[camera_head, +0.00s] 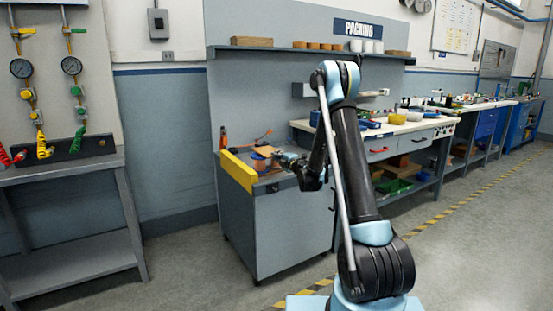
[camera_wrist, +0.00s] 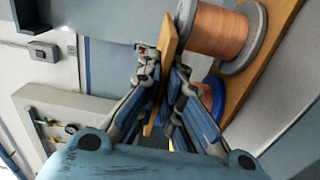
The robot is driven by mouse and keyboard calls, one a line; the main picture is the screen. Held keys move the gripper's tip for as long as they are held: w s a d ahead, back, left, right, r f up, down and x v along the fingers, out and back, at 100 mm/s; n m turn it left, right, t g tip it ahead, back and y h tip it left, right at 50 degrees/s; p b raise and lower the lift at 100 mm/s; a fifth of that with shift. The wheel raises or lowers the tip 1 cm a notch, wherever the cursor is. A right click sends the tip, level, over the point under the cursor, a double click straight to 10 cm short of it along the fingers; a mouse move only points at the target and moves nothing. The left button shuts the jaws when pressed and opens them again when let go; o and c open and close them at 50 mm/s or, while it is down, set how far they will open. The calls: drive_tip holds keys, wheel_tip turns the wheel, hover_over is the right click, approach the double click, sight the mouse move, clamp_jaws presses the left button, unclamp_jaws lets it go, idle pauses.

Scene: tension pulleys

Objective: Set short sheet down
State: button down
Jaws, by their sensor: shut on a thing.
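In the wrist view my gripper (camera_wrist: 164,75) is shut on the short sheet (camera_wrist: 168,42), a thin tan-brown panel seen nearly edge-on between the two fingers. The sheet's upper end is close beside a grey-flanged spool of copper-coloured wire (camera_wrist: 217,32); I cannot tell whether they touch. In the head view my gripper (camera_head: 287,160) is low over the top of a grey cabinet (camera_head: 290,225). The sheet is too small and covered to make out clearly there.
A yellow panel (camera_head: 238,170) edges the cabinet's left side. A blue round thing (camera_wrist: 214,98) and a wooden board (camera_wrist: 276,62) lie near the spool. A workbench (camera_head: 400,128) with several items stands to the right. A gauge stand (camera_head: 62,170) is at left.

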drive_tip(key=shift+f, duration=0.3)
drive_tip(key=c, duration=1.7)
unclamp_jaws()
